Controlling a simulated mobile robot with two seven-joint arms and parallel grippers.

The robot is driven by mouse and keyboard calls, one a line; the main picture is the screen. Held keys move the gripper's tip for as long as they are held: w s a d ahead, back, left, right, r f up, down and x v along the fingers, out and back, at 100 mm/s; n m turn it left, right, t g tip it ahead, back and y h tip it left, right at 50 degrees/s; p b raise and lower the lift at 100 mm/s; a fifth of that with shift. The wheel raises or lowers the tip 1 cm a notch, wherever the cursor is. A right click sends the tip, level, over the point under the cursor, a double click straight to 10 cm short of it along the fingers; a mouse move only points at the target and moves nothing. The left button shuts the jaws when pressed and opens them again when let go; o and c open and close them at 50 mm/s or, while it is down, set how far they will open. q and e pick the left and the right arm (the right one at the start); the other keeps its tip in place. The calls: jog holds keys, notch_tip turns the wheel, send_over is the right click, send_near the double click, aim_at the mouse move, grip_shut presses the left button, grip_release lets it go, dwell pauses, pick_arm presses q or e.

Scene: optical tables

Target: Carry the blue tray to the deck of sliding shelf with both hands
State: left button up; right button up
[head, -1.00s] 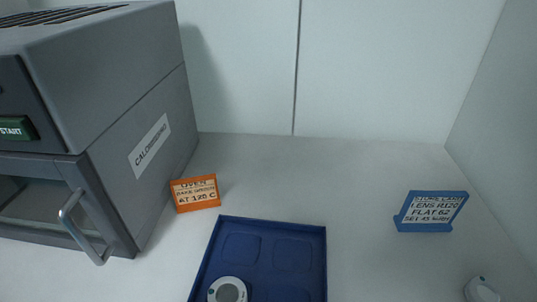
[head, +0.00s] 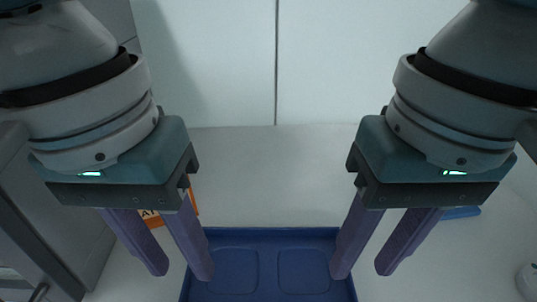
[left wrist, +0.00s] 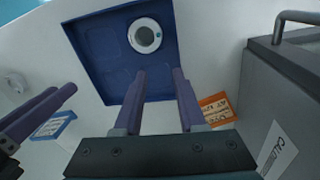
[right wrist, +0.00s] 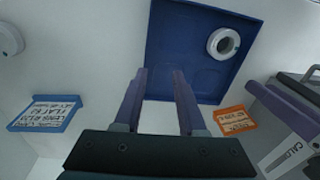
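The blue tray (head: 270,236) lies on the pale worktop; the head view cuts off its near part. It also shows in the left wrist view (left wrist: 100,62) and right wrist view (right wrist: 184,60). A white round piece with a grey centre sits in it (left wrist: 145,36), (right wrist: 223,43). My left gripper (head: 180,272) is open and empty at the tray's left edge, one finger over the tray and one outside. My right gripper (head: 362,272) is open and empty at the right edge, fingers likewise either side. Contact with the walls cannot be told. No sliding shelf is seen.
A grey oven (left wrist: 290,85) stands left of the tray, with an orange sign (right wrist: 234,121) beside it. A blue sign (right wrist: 45,114) and a white round object (head: 527,279) are at the right. A wall closes the back; the worktop behind the tray is clear.

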aim_at(180, 297)
pick_arm(q)
jog(key=shift+w+a+r+n+y, duration=0.1)
jog(key=shift+w+a+n+y, duration=0.25)
jog(key=shift+a, duration=0.25)
jog(key=shift+w+a+r+n+y, duration=0.1)
jog(key=shift+w+a+n+y, duration=0.2)
jog(key=shift+a, duration=0.25)
pick_arm(e)
jog(key=shift+w+d+r+m+h, duration=0.2)
jog(key=shift+w+d+m+h, duration=0.3)
jog(key=shift+d, duration=0.35)
pick_arm(q)
jog(key=shift+f, duration=0.2)
pick_arm(e)
jog(key=shift+w+f, duration=0.15)
pick_arm(q)
notch_tip(180, 297, down, 10)
jog(key=shift+r, duration=0.15)
pick_arm(e)
notch_tip(180, 297, down, 10)
jog(key=shift+r, duration=0.15)
pick_arm(q)
grip_shut()
pick_arm(e)
grip_shut()
